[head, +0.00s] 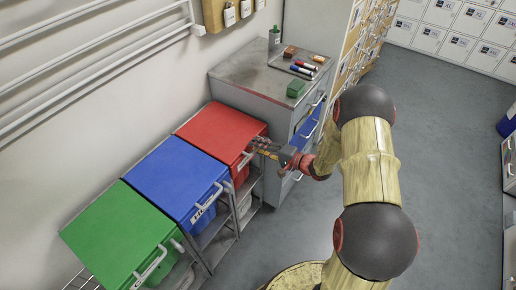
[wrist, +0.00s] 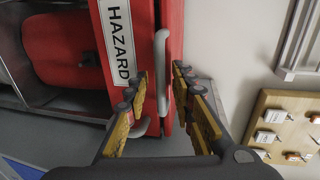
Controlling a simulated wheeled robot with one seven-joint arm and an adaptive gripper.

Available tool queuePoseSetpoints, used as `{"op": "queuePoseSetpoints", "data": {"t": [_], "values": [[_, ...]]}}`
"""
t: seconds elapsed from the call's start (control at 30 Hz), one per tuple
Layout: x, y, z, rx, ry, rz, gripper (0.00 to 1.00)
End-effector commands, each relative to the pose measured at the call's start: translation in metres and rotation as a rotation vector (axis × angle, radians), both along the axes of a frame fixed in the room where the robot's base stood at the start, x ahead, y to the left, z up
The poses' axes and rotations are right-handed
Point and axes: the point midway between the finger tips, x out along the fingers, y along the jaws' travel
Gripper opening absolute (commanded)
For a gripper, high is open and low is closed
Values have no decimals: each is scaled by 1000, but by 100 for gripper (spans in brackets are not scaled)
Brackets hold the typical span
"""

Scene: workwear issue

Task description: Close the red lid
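The red lid (head: 218,128) lies flat or nearly flat on its bin, about level with the blue and green lids. I cannot tell if a small gap is left under it. My gripper (head: 254,144) is at the front edge of the red lid, by its handle. In the wrist view my gripper (wrist: 160,78) is open, its fingers on either side of the grey handle (wrist: 161,50) and the lid's edge (wrist: 174,40). I cannot tell whether a finger touches them. The red bin's front (wrist: 143,30) carries a white HAZARD label (wrist: 117,42).
The blue lid (head: 175,177) and green lid (head: 118,235) are down on the same rack. A grey cabinet (head: 240,80) with blocks and markers on top stands just behind the red bin. Wall rails (head: 95,65) run along the left. The floor (head: 440,150) at right is clear.

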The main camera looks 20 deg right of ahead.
Motion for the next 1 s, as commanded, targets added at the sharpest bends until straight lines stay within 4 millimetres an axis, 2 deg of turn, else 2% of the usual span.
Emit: {"op": "queuePoseSetpoints", "data": {"t": [0.2,0.63,1.0], "values": [[0,0,0,0,0,0,24],[0,0,0,0,0,0,0],[0,0,0,1,1,0,0]]}}
